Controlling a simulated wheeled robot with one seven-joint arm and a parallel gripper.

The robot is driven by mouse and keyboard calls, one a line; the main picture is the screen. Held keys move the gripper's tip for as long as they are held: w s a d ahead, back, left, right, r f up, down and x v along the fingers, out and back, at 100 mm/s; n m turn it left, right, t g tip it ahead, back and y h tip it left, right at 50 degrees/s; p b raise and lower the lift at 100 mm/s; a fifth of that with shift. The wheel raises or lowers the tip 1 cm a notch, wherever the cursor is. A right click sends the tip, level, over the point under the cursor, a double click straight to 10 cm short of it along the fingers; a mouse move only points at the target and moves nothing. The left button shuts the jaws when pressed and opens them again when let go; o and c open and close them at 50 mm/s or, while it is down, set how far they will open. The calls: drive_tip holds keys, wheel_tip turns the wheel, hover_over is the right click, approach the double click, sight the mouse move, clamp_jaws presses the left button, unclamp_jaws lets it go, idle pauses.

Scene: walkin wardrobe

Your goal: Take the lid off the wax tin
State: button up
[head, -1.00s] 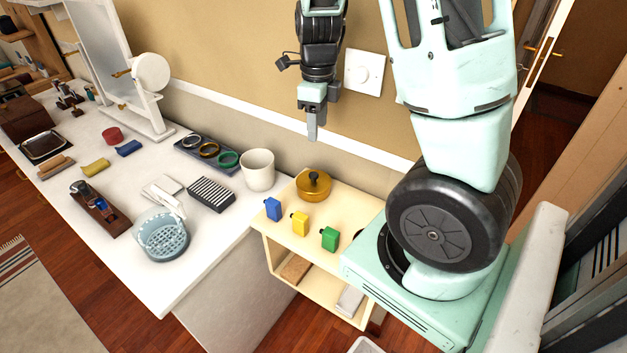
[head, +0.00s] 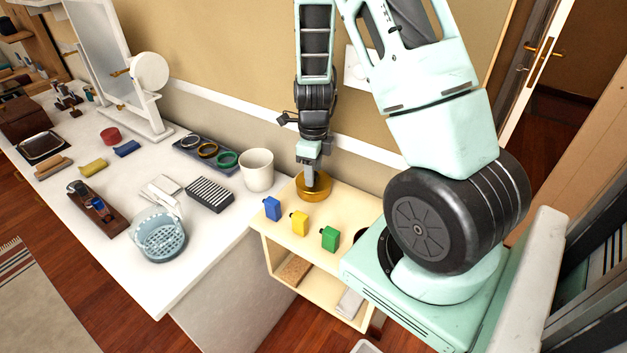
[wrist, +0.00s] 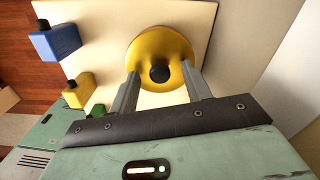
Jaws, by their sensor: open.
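The wax tin (head: 314,190) is a round golden-yellow tin on the small cream shelf unit, close to the wall. In the wrist view its round yellow lid (wrist: 160,50) shows from above, with a dark knob (wrist: 160,73) in the middle. My gripper (head: 312,180) points down right over the tin. In the wrist view its two fingers (wrist: 163,82) are apart, one on each side of the knob, with a gap to it on both sides. Whether the fingertips touch the lid I cannot tell. In the head view the gripper hides the knob.
Blue (head: 272,208), yellow (head: 299,223) and green (head: 330,239) bottles stand on the cream shelf (head: 350,207) in front of the tin. A white cup (head: 257,170) stands left on the white counter (head: 190,262). The wall is close behind.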

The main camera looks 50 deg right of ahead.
drive_tip(key=shift+f, duration=0.3)
clamp_jaws()
